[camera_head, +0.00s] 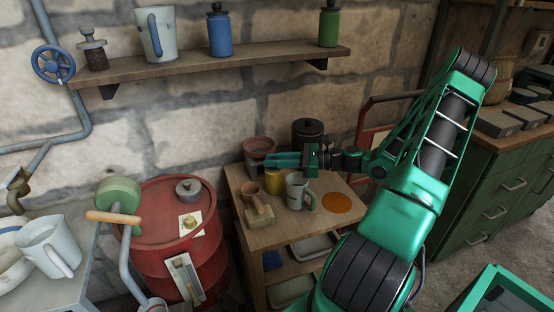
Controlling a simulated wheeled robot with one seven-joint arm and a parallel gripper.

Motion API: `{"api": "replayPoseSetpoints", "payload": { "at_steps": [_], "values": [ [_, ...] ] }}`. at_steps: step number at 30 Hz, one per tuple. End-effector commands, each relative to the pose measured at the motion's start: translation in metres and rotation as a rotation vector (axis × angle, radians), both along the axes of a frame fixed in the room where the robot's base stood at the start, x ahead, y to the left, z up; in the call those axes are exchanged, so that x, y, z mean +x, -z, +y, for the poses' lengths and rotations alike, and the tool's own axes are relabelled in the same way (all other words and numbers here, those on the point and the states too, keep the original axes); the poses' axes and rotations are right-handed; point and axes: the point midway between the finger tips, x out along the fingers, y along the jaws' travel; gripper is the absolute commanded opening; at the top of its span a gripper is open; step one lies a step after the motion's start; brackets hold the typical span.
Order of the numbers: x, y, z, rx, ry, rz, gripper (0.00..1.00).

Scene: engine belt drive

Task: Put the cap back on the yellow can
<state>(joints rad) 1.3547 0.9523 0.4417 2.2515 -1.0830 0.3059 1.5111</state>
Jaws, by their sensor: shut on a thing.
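The yellow can (273,182) stands upright on the small wooden table, among other vessels. My gripper (280,160) reaches in from the right, its green fingers pointing left just above the can in the picture. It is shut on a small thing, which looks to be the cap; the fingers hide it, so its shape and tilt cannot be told. The can's top is partly hidden by the fingers. I cannot tell whether the held thing touches the can.
A reddish bowl (259,147) and a black canister (307,133) stand behind. An orange disc (337,203) lies at right. A red barrel (160,245) stands left.

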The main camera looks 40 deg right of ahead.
Motion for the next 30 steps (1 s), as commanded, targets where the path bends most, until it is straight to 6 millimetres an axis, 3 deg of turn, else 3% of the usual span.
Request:
{"api": "replayPoseSetpoints", "payload": {
  "at_steps": [8, 9, 12, 23, 30],
  "values": [
    [0.000, 0.004, 0.000, 0.000, -0.001, 0.000, 0.00],
    [0.000, 0.004, 0.000, -0.001, -0.001, -0.001, 0.23],
    [0.000, 0.004, 0.000, -0.001, -0.001, -0.001, 0.40],
    [-0.003, 0.003, -0.004, -0.001, 0.001, 0.001, 0.40],
    [-0.028, -0.001, -0.030, -0.002, 0.003, 0.000, 0.40]
  ]
}}
